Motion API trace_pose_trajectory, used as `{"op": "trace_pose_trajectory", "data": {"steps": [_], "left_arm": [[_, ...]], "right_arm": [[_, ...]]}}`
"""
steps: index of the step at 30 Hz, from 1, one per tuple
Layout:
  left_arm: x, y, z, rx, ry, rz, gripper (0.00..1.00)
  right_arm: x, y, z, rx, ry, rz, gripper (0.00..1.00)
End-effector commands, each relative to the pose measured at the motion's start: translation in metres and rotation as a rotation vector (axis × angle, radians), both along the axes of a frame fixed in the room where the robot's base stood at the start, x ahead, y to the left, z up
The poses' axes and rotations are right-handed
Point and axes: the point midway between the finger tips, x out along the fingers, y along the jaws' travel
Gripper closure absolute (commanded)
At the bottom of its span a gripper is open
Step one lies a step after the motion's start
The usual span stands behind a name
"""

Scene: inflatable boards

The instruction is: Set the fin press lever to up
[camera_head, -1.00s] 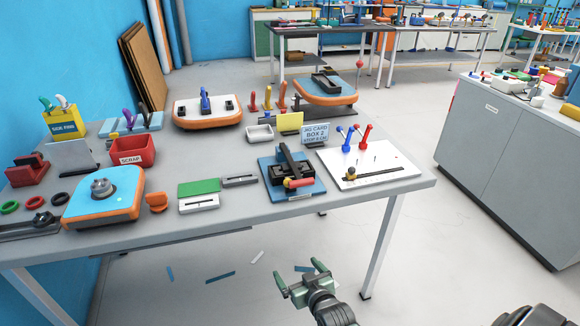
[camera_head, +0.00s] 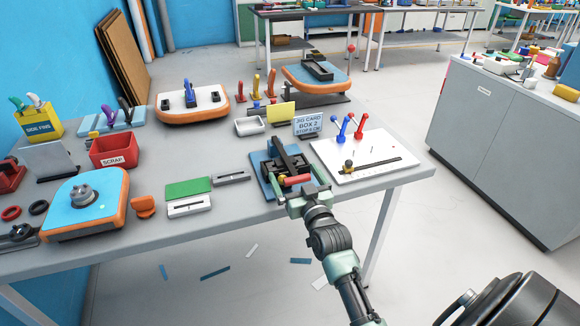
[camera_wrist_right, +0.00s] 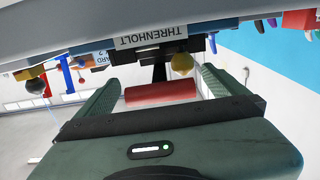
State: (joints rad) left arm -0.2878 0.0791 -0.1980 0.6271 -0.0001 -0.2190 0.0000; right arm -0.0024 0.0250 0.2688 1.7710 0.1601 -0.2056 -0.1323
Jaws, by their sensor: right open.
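The fin press (camera_head: 283,156) is a black frame on a blue base near the table's front edge. A dark bar slants over it, and its lever ends in a red handle (camera_head: 298,181) at the front, low over the base. My right gripper (camera_head: 296,184) is at this handle, fingers open. In the right wrist view, upside down, the red handle (camera_wrist_right: 160,93) lies crosswise between the open fingers, with visible gaps at its ends. A yellow knob (camera_wrist_right: 182,64) shows beyond it. I cannot tell if the fingers touch the handle. My left gripper is out of view.
A jig card (camera_head: 308,124) stands behind. The table edge is just below the gripper.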

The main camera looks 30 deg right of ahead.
Motion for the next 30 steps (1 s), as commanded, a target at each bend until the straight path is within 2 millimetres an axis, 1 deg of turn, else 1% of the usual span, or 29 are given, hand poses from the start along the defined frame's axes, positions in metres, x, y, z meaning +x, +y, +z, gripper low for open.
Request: {"op": "trace_pose_trajectory", "data": {"steps": [1, 3, 6, 10, 17, 18, 20, 21, 23, 24, 26, 27, 30], "left_arm": [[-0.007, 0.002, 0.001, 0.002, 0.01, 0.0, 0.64], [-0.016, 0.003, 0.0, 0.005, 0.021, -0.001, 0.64], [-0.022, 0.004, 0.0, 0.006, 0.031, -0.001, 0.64], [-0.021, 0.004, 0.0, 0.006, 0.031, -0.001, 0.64], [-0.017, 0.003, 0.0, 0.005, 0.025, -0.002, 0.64], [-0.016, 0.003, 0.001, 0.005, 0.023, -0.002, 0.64], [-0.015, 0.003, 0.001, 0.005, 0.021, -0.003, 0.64], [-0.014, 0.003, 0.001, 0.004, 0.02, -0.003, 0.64], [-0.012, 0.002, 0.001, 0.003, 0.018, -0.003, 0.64], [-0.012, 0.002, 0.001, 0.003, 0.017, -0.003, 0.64], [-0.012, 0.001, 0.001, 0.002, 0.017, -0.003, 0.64], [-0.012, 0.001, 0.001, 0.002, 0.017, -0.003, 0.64], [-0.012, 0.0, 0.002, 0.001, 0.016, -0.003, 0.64]], "right_arm": [[0.009, -0.002, 0.002, 0.0, -0.001, 0.0, 0.0], [0.019, -0.004, 0.001, 0.0, -0.001, 0.001, 0.0], [0.029, -0.007, 0.0, 0.001, 0.0, 0.001, 0.0], [0.035, -0.008, 0.0, 0.001, 0.0, 0.001, 0.0], [0.036, -0.008, 0.0, 0.0, 0.001, 0.001, 0.0], [0.036, -0.008, 0.0, 0.0, 0.001, 0.001, 0.06], [0.036, -0.008, 0.0, 0.0, 0.001, 0.0, 0.22], [0.036, -0.008, 0.0, 0.0, 0.001, 0.0, 0.33], [0.035, -0.008, 0.0, 0.0, 0.001, 0.0, 0.5], [0.035, -0.008, 0.0, 0.0, 0.001, 0.0, 0.61], [0.035, -0.008, 0.0, 0.0, 0.001, 0.0, 0.78], [0.035, -0.008, 0.0, 0.0, 0.001, 0.0, 0.88], [0.036, -0.008, 0.001, 0.001, 0.003, 0.0, 0.88]]}}
